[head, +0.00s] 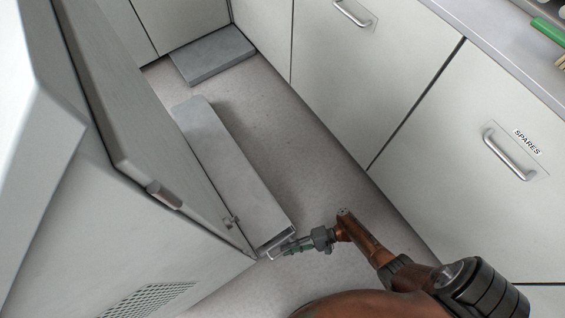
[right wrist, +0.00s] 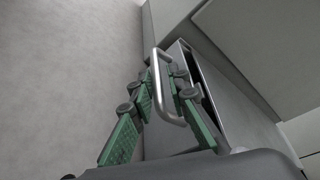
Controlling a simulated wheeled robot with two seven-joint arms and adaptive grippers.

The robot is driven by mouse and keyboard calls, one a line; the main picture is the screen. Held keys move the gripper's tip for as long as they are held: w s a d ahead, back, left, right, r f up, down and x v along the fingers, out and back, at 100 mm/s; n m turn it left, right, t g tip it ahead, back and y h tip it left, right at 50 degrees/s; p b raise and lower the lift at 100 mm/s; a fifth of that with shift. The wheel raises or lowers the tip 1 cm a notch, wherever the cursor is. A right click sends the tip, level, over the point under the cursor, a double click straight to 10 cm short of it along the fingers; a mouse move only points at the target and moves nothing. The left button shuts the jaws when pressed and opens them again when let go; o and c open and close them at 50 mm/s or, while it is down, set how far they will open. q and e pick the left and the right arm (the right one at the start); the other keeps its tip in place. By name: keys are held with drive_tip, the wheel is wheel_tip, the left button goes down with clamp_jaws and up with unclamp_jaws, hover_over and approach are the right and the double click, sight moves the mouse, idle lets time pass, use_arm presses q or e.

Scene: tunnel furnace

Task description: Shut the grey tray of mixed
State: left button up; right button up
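A long grey box-like piece (head: 228,160), which I take to be the tray, runs low beside the grey cabinet at the left. Its near end has a metal loop handle (head: 270,254). In the right wrist view the handle (right wrist: 158,90) stands out from the grey end face. My right gripper (head: 288,247) is at this handle, with its green-padded fingers (right wrist: 159,78) apart and the handle between or just beyond their tips. Contact cannot be told. No label for mixed shows, and the tray's inside is hidden. My left gripper is not in view.
An upright grey door panel (head: 140,130) with a latch stands left of the tray. Pale drawer fronts line the right, one labelled SPARES (head: 515,165). A flat grey slab (head: 213,56) lies at the back. The speckled floor (head: 285,150) between is clear.

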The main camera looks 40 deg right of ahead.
drive_tip(key=v, duration=0.9)
drive_tip(key=shift+d, duration=0.25)
drive_tip(key=shift+w, duration=0.1)
